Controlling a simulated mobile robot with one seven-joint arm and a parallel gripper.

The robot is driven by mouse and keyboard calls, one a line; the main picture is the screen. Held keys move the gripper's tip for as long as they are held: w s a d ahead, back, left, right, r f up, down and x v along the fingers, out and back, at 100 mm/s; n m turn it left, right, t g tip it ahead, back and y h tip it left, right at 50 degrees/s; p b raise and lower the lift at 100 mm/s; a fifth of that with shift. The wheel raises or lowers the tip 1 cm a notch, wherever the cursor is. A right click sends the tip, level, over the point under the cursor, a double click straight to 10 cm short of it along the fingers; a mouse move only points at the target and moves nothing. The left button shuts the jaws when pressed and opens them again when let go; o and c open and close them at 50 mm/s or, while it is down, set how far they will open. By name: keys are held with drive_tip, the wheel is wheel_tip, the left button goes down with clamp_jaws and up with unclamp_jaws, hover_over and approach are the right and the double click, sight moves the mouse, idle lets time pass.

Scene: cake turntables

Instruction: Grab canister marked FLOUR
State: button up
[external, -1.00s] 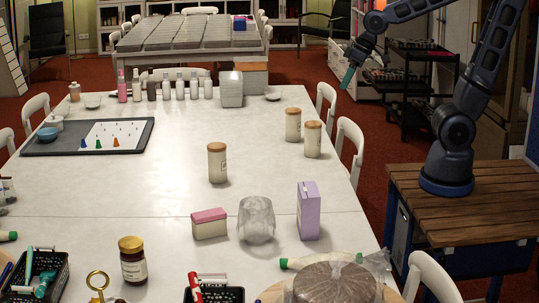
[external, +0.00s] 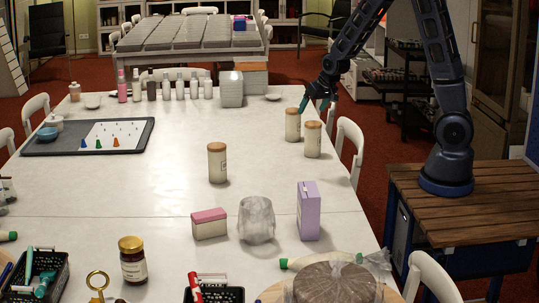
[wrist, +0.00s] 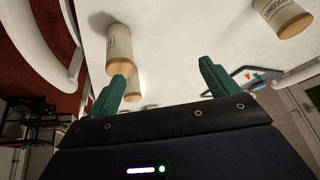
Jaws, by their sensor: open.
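Three cream canisters with wooden lids stand on the white table: one near the middle (external: 217,165), and two close together at the right, the farther one (external: 292,126) and the nearer one (external: 313,142). In the wrist view, one canister (wrist: 119,45) shows at upper left, another (wrist: 133,96) is mostly hidden behind the left finger, and a third (wrist: 283,16) is at upper right.
White chairs (external: 350,145) line the right table edge. A board with small cones (external: 50,144) lies at left. The table between is clear.

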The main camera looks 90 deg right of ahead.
drive_tip(key=m+g+h, duration=0.1)
drive_tip(key=m+h, duration=0.1)
hover_over(313, 130)
drive_tip(key=s+a, duration=0.2)
drive_tip(key=s, duration=0.1)
wheel_tip(313, 130, down, 6)
drive_tip(key=shift+x, duration=5.45)
drive_tip(key=shift+a+f, duration=0.1)
drive_tip(key=shift+a, duration=0.1)
drive_tip(key=shift+c, duration=0.2)
drive_tip(key=c, duration=1.2)
drive_tip(key=shift+c, duration=0.2)
wheel_tip(313, 130, up, 20)
